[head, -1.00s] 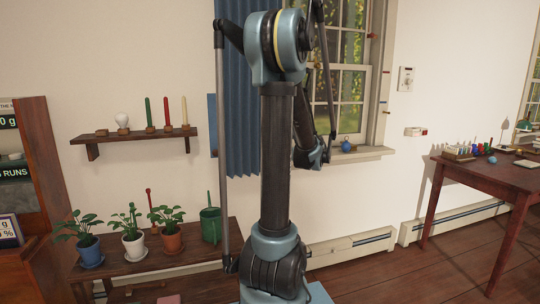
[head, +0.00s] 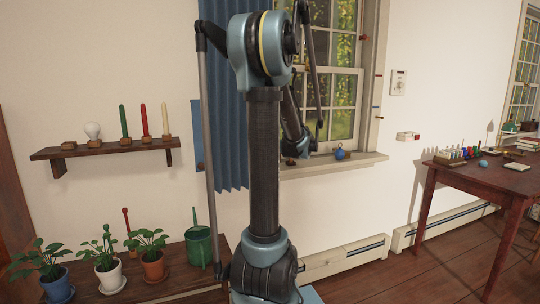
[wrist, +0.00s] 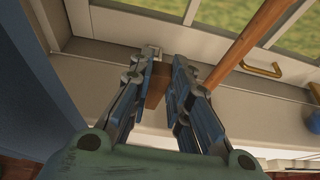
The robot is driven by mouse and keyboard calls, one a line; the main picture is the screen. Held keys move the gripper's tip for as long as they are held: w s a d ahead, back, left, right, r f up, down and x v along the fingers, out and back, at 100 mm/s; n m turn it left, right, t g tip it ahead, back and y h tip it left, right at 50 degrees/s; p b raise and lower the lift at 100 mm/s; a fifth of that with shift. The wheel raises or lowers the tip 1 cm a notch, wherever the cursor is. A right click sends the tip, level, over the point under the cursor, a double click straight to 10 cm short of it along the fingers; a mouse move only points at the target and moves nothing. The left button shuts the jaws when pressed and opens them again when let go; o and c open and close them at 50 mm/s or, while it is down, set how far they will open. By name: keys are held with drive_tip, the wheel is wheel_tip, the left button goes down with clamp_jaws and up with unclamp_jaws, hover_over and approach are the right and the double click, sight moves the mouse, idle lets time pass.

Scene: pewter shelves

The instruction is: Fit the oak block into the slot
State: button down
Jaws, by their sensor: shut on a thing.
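My gripper (wrist: 164,62) shows in the wrist view with its two blue-grey fingers closed on a small brown wooden block (wrist: 156,86). The block sits between the fingers and is partly covered by them; I take it to be the oak block. The fingers point toward the pale window sill (wrist: 222,100); I cannot tell the gap to it. In the head view my forearm ends in front of the window's lower left, and the fingers and block are not clear there. I cannot make out the slot in either view.
A blue ball (head: 340,154) sits on the sill. A brown wooden bar (wrist: 246,44) runs diagonally near my right finger. A blue curtain (head: 228,110) hangs left of the window. A wall shelf (head: 100,148) holds candles. Potted plants stand lower left; a table (head: 470,180) stands right.

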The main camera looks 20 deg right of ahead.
drive_tip(key=shift+w+a+r+x, duration=0.15)
drive_tip(key=shift+r+x, duration=0.1)
drive_tip(key=shift+x, duration=1.9)
drive_tip(key=shift+w+a+r+x, duration=0.1)
drive_tip(key=shift+r+x, duration=0.15)
drive_tip(key=shift+x, duration=1.9)
drive_tip(key=shift+w+a+r+x, duration=0.15)
drive_tip(key=shift+r+x, duration=0.1)
drive_tip(key=shift+x, duration=1.9)
drive_tip(key=c, duration=1.5)
unclamp_jaws()
